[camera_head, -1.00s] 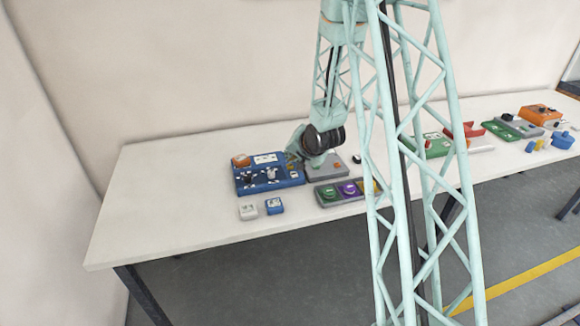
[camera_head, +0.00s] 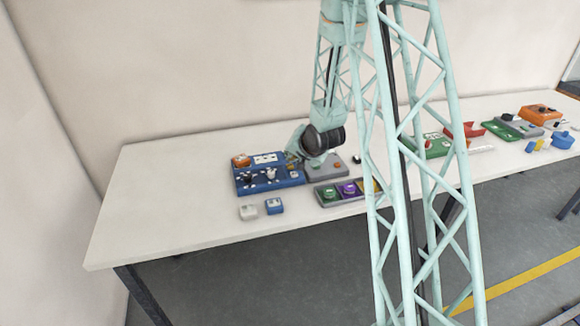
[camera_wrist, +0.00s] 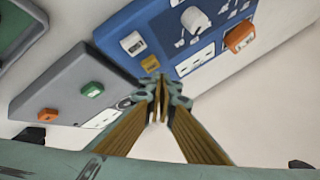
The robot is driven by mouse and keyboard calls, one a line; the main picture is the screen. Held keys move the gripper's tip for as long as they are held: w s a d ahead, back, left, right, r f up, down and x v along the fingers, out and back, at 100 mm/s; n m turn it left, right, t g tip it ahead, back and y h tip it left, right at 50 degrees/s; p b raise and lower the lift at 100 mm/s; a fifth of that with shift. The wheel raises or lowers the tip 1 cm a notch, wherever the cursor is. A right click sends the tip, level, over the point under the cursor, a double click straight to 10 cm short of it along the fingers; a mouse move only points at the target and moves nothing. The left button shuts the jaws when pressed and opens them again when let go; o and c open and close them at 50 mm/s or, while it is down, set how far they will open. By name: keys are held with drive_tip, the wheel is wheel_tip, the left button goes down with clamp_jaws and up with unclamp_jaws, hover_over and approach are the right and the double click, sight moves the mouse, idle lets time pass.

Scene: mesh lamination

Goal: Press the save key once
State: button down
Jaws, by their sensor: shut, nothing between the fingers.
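A blue panel (camera_head: 262,187) lies on the table at the left; the wrist view shows its edge and face (camera_wrist: 180,60). On it are a small white key (camera_wrist: 133,42), a small yellow key (camera_wrist: 150,63), a white knob (camera_wrist: 195,20) and an orange button (camera_wrist: 240,36). I cannot read which key is marked save. My gripper (camera_wrist: 158,82) is shut and empty, its fingertips pointing at the panel's edge close to the yellow key. I cannot tell whether they touch it. In the head view the tips are small beside my dark wrist joint.
A grey panel (camera_wrist: 65,85) with green and orange buttons adjoins the blue panel. The table's left end (camera_head: 150,200) is clear.

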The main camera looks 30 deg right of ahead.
sight(291, 166)
drive_tip(key=shift+f+b, duration=0.7)
drive_tip(key=shift+f, duration=0.2)
idle(1.3)
drive_tip(key=shift+r, duration=0.15)
drive_tip(key=shift+r+p, duration=0.5)
drive_tip(key=shift+r, duration=0.25)
drive_tip(key=shift+r, duration=0.15)
idle(0.3)
drive_tip(key=shift+r+p, duration=1.5)
drive_tip(key=shift+r, duration=0.85)
